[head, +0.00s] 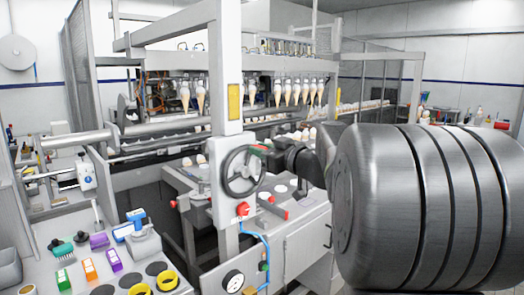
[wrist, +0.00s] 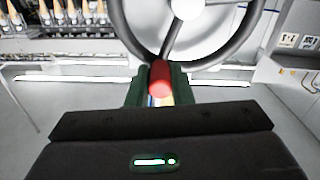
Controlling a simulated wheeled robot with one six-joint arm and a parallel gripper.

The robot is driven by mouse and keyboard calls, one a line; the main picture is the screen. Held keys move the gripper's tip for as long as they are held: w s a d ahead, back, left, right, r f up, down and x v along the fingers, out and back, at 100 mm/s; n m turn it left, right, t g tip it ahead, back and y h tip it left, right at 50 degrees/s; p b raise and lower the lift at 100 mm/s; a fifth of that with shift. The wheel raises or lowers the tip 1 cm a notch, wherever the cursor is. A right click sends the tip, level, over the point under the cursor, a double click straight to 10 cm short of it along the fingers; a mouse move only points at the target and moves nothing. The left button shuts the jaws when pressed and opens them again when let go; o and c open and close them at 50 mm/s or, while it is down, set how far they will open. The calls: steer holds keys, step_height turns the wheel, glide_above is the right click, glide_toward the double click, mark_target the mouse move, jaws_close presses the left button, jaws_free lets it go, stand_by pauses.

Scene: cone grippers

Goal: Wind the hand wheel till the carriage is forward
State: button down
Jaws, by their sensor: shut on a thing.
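The dark hand wheel (head: 225,178) stands on the front of a white column in the head view. In the wrist view its rim (wrist: 121,32) and a spoke show at the top. A red handle knob (wrist: 160,78) sits at the wheel's lower rim in the wrist view. My gripper (wrist: 159,85) is shut on this knob, with a green finger on each side. In the head view my gripper (head: 262,150) is at the wheel's upper right. A row of cones (head: 297,92) hangs from a bar behind the column. I cannot tell which part is the carriage.
A red button (head: 242,208) and a gauge (head: 233,281) sit below the wheel. A red-handled lever (head: 273,206) lies on the cabinet at the right. A bench (head: 60,232) with coloured blocks and yellow rings is at the left.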

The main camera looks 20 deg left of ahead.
steer(key=shift+f+b, duration=0.15)
steer(key=shift+b, duration=0.15)
steer(key=shift+s+f+n+b, duration=0.2)
steer(key=shift+n+b, duration=0.2)
steer(key=shift+b, duration=0.75)
steer(key=s+n+b, duration=0.1)
steer(key=b, duration=0.3)
steer(key=s+a+n+b, duration=0.1)
steer(key=n+b, duration=0.1)
steer(key=b, duration=0.3)
steer(key=shift+r, duration=0.4)
steer(key=c, duration=1.3)
jaws_free()
steer(key=shift+s+r, duration=0.1)
steer(key=shift+d, duration=0.1)
